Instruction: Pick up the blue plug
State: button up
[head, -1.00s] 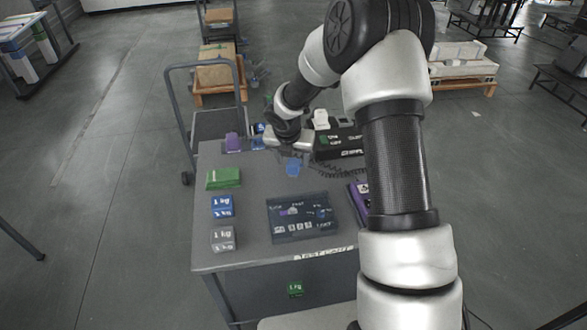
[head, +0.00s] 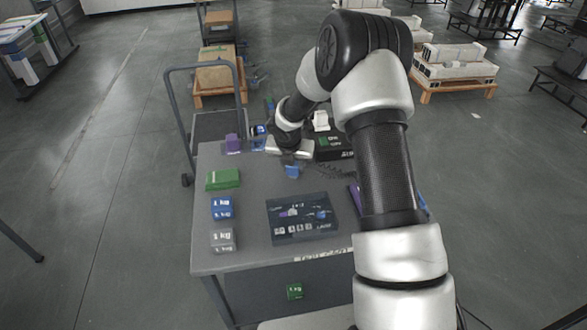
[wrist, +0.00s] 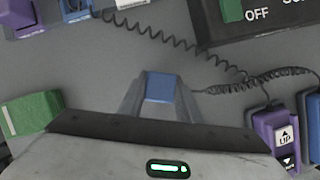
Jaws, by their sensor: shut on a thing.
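The blue plug (wrist: 159,88) sits between the two fingers of my gripper (wrist: 160,96) in the wrist view, with a finger on each side. My gripper is shut on it. In the head view the blue plug (head: 292,171) shows just below my gripper (head: 291,162), over the middle rear of the grey cart top (head: 255,185). The fingers hide the plug's sides, and I cannot tell whether it touches the surface. A dark coiled cord (wrist: 225,87) runs beside it.
A black box marked OFF (wrist: 255,25) stands behind on the right. A purple UP block (wrist: 277,135) is at right, and a green block (wrist: 30,115) at left. Blue (head: 221,208) and grey (head: 223,240) weights and a dark panel (head: 302,218) lie nearer the front.

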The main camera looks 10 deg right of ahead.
notch_tip(320, 180, up, 10)
jog(key=shift+f+p, duration=0.1)
jog(key=shift+p, duration=0.85)
jog(key=shift+r+p, duration=2.4)
jog(key=shift+r, duration=0.2)
jog(key=shift+r+p, duration=0.15)
jog(key=shift+p, duration=0.25)
jog(key=w+a+n+y+p, duration=0.1)
jog(key=w+a+n+p, duration=0.1)
jog(key=w+a, duration=0.5)
jog(key=w+a+n+y+p, duration=0.1)
jog(key=w+a+n+p, duration=0.15)
jog(key=w, duration=0.75)
jog(key=shift+t, duration=0.3)
notch_tip(320, 180, down, 13)
jog(key=b, duration=1.1)
jog(key=shift+b, duration=0.55)
